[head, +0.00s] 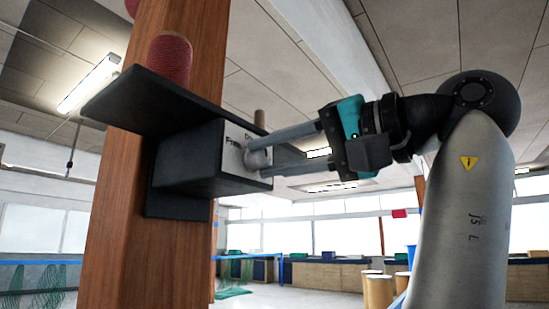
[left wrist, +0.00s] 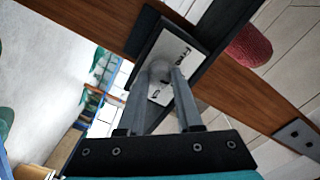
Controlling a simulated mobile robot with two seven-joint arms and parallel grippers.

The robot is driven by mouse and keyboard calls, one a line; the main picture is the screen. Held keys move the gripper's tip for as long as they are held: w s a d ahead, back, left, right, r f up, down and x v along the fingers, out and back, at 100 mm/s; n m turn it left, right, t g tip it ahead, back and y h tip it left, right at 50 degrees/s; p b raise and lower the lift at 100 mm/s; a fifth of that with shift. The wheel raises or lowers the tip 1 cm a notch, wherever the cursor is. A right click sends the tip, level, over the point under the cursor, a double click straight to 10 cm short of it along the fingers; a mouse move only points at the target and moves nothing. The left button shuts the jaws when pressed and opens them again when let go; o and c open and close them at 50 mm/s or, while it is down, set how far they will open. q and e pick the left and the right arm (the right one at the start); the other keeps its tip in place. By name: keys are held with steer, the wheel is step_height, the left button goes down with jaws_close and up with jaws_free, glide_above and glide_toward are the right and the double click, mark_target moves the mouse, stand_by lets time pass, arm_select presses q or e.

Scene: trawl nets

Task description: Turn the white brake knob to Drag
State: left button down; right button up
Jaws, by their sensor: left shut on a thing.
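The pale, round brake knob (head: 257,160) sits on the white label face (head: 231,158) of a dark box (head: 185,165) fixed to a wooden post. The label carries "Free" at left and a partly covered word beginning "Dr" at right. My left gripper (head: 265,157) reaches in from the right, shut on the knob with one finger above and one below. In the left wrist view the knob (left wrist: 160,71) shows between the two fingertips (left wrist: 160,80), against the white plate. Which word the knob points at cannot be told. My right gripper is not in view.
The wooden post (head: 135,215) stands behind the box. A small brown peg (head: 259,118) rises behind the fingers. Tan buckets (head: 378,289) and benches stand farther back.

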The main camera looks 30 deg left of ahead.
arm_select(q)
steer(key=shift+m, duration=0.7)
steer(key=c, duration=0.6)
jaws_free()
steer(key=shift+a, duration=0.1)
